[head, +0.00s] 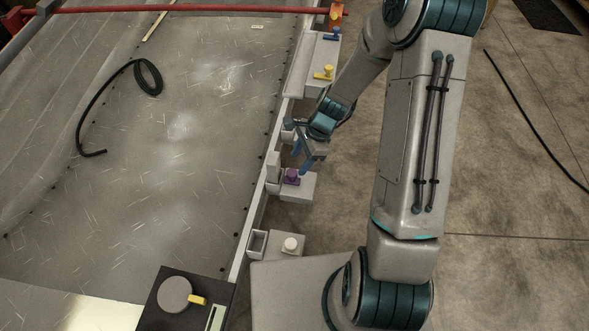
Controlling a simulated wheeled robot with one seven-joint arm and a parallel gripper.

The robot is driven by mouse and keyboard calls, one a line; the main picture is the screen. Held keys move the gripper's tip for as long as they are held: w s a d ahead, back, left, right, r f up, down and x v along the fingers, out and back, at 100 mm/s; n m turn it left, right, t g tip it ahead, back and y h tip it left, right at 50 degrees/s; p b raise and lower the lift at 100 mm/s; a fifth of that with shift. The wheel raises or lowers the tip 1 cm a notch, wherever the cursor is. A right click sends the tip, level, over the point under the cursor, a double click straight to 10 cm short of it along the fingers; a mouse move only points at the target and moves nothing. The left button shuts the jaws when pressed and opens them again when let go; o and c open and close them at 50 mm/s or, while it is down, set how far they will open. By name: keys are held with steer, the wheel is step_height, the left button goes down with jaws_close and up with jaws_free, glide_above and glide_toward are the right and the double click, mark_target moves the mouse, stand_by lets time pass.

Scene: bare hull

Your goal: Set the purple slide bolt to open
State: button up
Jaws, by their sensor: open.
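The purple slide bolt (291,177) sits on a small pale bracket at the edge of the hull panel, near the middle of the head view. Its purple knob shows, but its travel is too small in view to tell which end it stands at. My gripper (305,164) is just above and beside the purple knob, with its blue fingers pointing down. It is open and holds nothing. I cannot tell whether a finger touches the knob.
A yellow knob (323,73) and a blue knob (331,35) sit farther up the edge. A white knob (290,245) stands nearer, beside a black box (160,310) with a round dial. A black cable (148,78) lies on the panel.

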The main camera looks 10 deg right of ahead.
mark_target(292, 173)
steer(key=shift+x, duration=2.65)
